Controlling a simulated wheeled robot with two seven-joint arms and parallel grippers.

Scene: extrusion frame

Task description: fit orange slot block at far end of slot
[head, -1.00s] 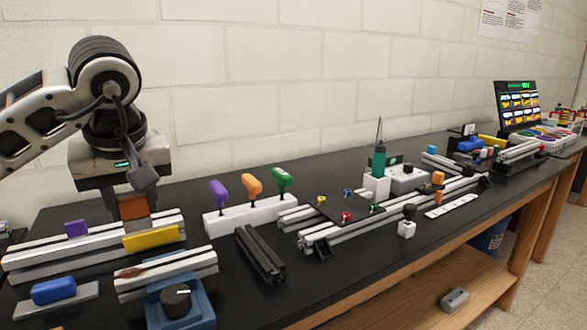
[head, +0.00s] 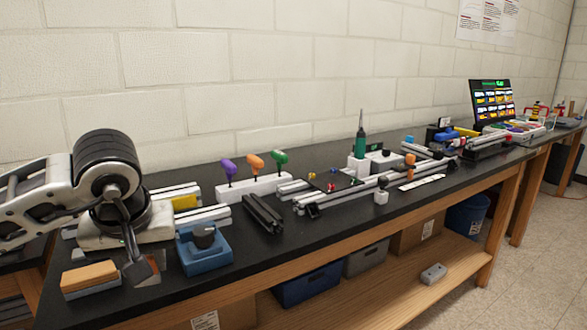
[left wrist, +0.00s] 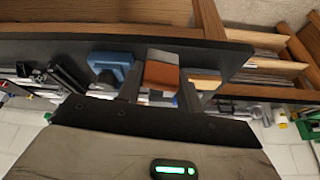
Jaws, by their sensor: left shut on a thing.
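My left gripper (left wrist: 161,90) is shut on the orange slot block (left wrist: 160,74), which shows between its fingers in the left wrist view. In the head view the left gripper (head: 140,270) is at the lower left, and its body hides the block. The slotted light rail (head: 173,190) lies behind the gripper, partly covered by it. A yellow block (head: 185,202) sits at the rail. Whether the orange block touches anything is hidden. My right gripper is in neither view.
A blue box with a dark knob (head: 203,255) stands just right of the gripper. A tan block (head: 90,273) lies left of it near the front edge. A dark extrusion (head: 263,214) and a white holder with coloured handles (head: 250,188) stand further right.

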